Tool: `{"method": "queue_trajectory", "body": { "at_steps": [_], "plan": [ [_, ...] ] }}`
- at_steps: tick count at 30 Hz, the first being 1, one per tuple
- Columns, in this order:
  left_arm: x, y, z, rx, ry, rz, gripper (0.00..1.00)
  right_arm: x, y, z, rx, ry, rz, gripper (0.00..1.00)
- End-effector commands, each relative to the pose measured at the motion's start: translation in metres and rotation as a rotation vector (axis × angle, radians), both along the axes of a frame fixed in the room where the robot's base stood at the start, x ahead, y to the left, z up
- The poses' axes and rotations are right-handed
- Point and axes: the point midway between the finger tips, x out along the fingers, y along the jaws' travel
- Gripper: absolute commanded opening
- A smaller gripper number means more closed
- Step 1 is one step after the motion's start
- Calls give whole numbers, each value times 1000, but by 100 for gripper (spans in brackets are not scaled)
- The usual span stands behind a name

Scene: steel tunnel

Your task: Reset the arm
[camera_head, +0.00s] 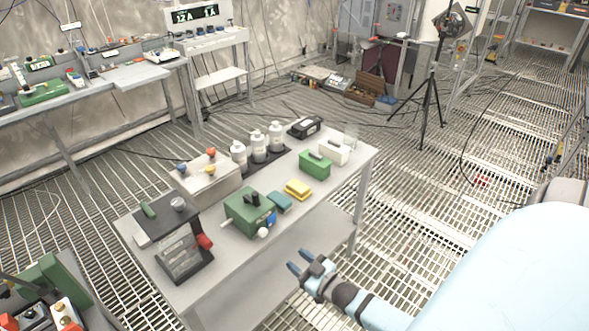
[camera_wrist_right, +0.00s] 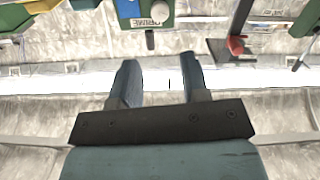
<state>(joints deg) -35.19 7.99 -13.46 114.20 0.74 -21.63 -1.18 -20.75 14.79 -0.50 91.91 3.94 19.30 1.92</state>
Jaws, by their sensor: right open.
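My right arm comes in from the lower right of the head view. Its gripper (camera_head: 300,262) is off the front edge of the grey table (camera_head: 262,262), with empty jaws. In the right wrist view the two blue fingers (camera_wrist_right: 160,85) stand apart with nothing between them. Beyond them is the white table edge (camera_wrist_right: 240,76), with a green box marked "PRIME" (camera_wrist_right: 145,12) on the table. My left gripper is not in the frames.
The table holds a green box (camera_head: 247,212), a yellow block (camera_head: 298,189), a green case (camera_head: 315,164), white bottles (camera_head: 257,147) and a dark stand with a red knob (camera_head: 182,254). A tripod (camera_head: 432,95) stands behind. Grated floor (camera_head: 405,200) right of the table is open.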

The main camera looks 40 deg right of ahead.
Motion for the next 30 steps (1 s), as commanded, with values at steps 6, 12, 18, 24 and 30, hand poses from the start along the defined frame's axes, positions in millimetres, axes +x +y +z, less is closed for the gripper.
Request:
{"method": "queue_trajectory", "body": {
  "at_steps": [6, 12, 18, 24, 30],
  "plan": [
    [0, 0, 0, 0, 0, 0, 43, 0, 0, 0, 0, 0, 0, 42],
    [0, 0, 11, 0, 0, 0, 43, -15, 28, 4, 10, 79, 20, 42],
    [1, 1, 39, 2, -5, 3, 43, -75, 118, 23, 37, 364, 92, 42],
    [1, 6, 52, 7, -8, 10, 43, -123, 173, 43, 47, 564, 144, 42],
    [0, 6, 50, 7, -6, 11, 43, -131, 182, 44, 46, 601, 153, 42]
  ]
}}
